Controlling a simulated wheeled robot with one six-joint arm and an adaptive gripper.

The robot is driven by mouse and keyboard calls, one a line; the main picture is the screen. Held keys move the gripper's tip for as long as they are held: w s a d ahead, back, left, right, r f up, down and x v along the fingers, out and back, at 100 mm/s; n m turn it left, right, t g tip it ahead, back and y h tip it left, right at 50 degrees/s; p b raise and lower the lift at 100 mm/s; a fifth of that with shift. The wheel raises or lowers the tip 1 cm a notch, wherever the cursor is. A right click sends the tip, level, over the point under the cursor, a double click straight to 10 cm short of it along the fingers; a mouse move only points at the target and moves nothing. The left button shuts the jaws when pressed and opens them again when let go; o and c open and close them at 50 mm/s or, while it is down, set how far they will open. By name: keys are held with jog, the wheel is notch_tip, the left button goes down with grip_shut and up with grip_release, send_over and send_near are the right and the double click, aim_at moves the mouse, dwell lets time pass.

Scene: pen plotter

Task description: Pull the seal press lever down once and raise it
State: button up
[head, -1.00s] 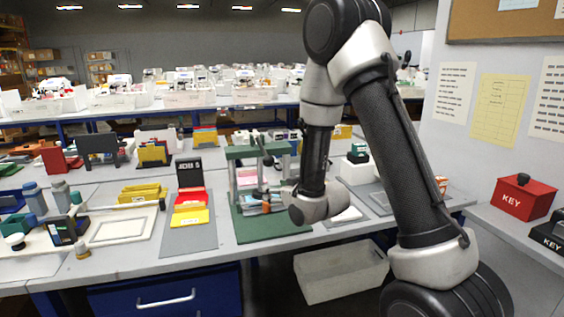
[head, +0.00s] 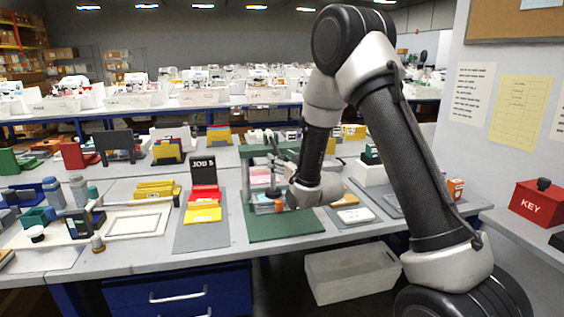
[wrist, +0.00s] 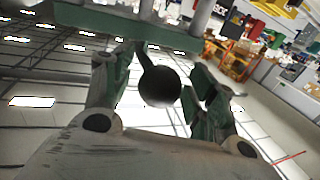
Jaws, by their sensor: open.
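The seal press is a green frame (head: 256,151) on a dark green base (head: 283,226) at the table's front edge in the head view. In the wrist view its lever ends in a dark round knob (wrist: 160,87) on a thin bent rod. My gripper (wrist: 157,66) is open, with one green-grey finger on each side of the knob. Gaps show between the knob and the fingers, so it is not gripped. In the head view my wrist hides part of the press's right side, and the lever is hard to make out.
Left of the press stands a job rack (head: 203,170) with red and yellow folders on a grey mat. A small white-topped pad (head: 356,215) lies to the right. A red key box (head: 538,203) stands far right. A white bin (head: 350,273) is below the table edge.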

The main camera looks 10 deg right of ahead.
grip_shut()
jog(key=shift+r+g, duration=0.3)
jog(key=shift+r, duration=0.5)
notch_tip(320, 180, up, 5)
jog(key=shift+w+f+m+g+h, duration=0.15)
jog(key=shift+m+g+h, duration=0.25)
jog(key=shift+g, duration=0.7)
jog(key=w+r, duration=0.4)
jog(key=r, duration=0.4)
jog(key=shift+r, duration=0.3)
grip_release()
jog(key=shift+f, duration=0.1)
